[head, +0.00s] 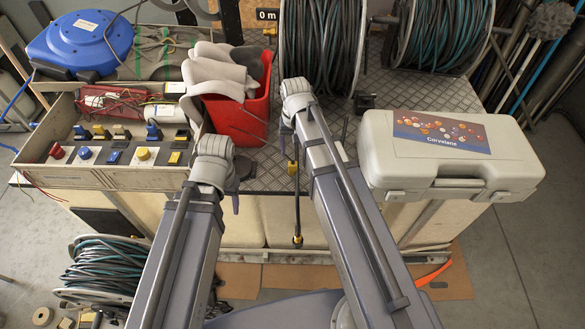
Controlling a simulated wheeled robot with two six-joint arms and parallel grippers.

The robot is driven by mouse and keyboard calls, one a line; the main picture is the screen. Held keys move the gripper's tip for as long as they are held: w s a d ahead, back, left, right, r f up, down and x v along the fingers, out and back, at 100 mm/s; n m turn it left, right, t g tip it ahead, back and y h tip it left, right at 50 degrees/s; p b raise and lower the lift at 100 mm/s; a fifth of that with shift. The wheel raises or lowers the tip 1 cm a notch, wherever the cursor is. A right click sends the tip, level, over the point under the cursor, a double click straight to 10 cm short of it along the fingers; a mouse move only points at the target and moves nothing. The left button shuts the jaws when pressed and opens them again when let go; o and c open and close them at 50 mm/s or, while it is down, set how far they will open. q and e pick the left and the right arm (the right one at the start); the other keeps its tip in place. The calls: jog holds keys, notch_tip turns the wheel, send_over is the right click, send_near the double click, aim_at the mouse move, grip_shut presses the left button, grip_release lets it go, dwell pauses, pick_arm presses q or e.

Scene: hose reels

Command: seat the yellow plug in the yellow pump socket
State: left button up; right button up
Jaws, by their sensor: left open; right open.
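A thin black hose hangs over the front edge of the checker-plate bench, with a yellow-brass fitting (292,168) on the bench and a yellow-brass end (297,240) below the edge; the latter may be the yellow plug. A yellow round fitting (143,153) sits on the front of the control box at left; I cannot tell if it is the pump socket. My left gripper (238,192) is open near the bench's front edge, left of the hose, partly hidden by its wrist. My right gripper (286,132) is open above the bench near the hose, mostly hidden by its arm.
The grey control box (100,178) carries red, blue and yellow fittings. A red bucket (238,118) with pale cloths stands beside it. A white case (447,170) sits at right. Hose reels (322,45) stand behind; another coiled hose (104,270) lies at lower left.

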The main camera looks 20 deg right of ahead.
aim_at(293, 163)
jog(key=shift+f+b, duration=1.3)
jog(key=shift+f, duration=0.05)
jog(key=shift+a, duration=0.1)
jog(key=f+b, duration=0.5)
jog(key=shift+a+f, duration=0.15)
jog(key=shift+a, duration=0.05)
grip_shut()
